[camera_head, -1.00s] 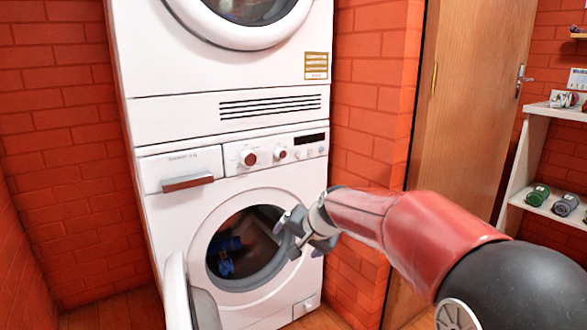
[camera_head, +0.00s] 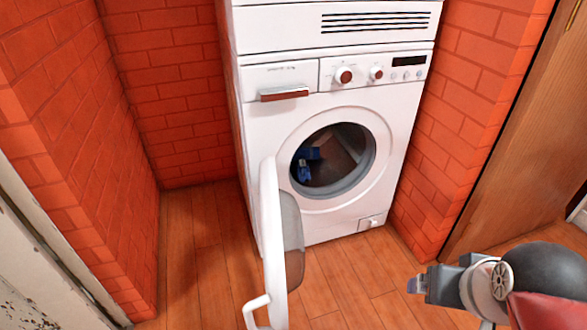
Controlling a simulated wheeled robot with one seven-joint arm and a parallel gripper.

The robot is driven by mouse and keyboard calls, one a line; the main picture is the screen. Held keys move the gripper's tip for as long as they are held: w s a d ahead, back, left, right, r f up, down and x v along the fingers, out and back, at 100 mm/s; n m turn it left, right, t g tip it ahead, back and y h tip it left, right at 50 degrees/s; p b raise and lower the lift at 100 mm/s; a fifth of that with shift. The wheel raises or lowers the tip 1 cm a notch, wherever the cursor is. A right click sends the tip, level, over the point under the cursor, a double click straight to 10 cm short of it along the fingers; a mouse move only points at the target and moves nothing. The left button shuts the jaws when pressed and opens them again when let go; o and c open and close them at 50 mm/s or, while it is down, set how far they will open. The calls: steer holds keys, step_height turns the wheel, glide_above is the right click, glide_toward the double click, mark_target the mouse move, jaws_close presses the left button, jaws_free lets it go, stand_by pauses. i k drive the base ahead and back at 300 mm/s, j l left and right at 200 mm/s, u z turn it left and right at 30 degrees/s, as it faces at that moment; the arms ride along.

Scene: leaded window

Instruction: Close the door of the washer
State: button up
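The washer (camera_head: 262,140) is the lower white machine, with its round opening (camera_head: 333,158) facing me. Its door (camera_head: 271,225) stands wide open, swung out at the left side of the opening and seen nearly edge-on. A white handle (camera_head: 254,308) shows low on the door, near the bottom of the picture. Blue items (camera_head: 306,166) lie inside the drum. My gripper (camera_head: 416,284) is at the lower right, in front of the washer and well to the right of the door, touching nothing I can see. Its fingers are small and seen from the side, so their opening is unclear.
A second white machine (camera_head: 290,18) is stacked on the washer. Brick walls stand left (camera_head: 75,130) and right (camera_head: 465,110), with a wooden door (camera_head: 535,150) at far right. Wooden floor (camera_head: 345,275) between the open door and my gripper is clear.

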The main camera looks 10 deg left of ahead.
mark_target(276, 296)
steer(key=j+u, duration=0.3)
steer(key=j, duration=0.2)
steer(key=i+j+u, duration=0.25)
steer(key=j, duration=0.25)
steer(key=k+l+u, duration=0.3)
steer(key=l, duration=0.15)
steer(key=k+l+u, duration=0.1)
steer(key=l+u, duration=0.2)
steer(key=l, duration=0.1)
